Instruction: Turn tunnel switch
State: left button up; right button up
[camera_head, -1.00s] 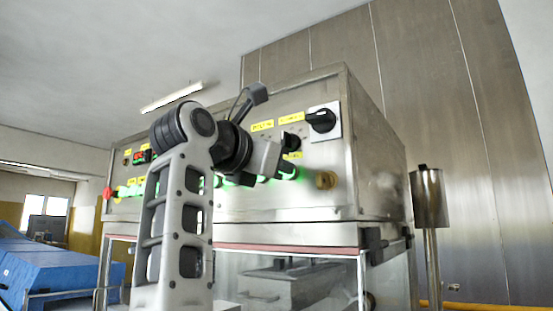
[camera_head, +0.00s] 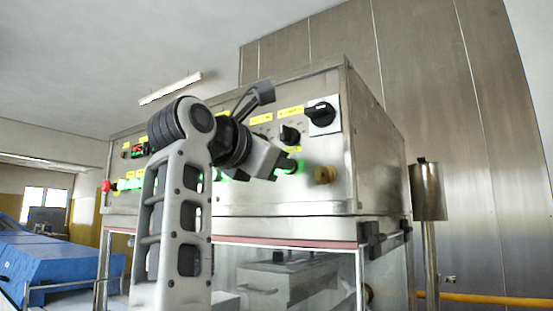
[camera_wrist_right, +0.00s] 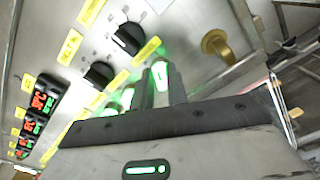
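The control panel (camera_head: 285,195) carries a large black rotary switch (camera_head: 321,115) on a white plate at the upper right. A smaller black knob (camera_head: 289,135) sits to its lower left. The yellow labels are too blurred to read, so I cannot tell which is the tunnel switch. In the right wrist view two black knobs (camera_wrist_right: 128,38) (camera_wrist_right: 98,75) show on the panel. My right gripper (camera_head: 264,162) is in front of the panel, below and left of the smaller knob, apparently apart from it. My left gripper is out of view.
Green-lit buttons (camera_wrist_right: 160,75) and a brass fitting (camera_head: 325,175) lie below the knobs. Red displays (camera_wrist_right: 45,97) and a red button (camera_head: 105,186) are at the panel's left. A metal cylinder on a post (camera_head: 429,191) stands right of the machine.

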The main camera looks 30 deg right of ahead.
jog(key=shift+o, duration=1.2)
jog(key=b+v, duration=0.2)
jog(key=v, duration=1.4)
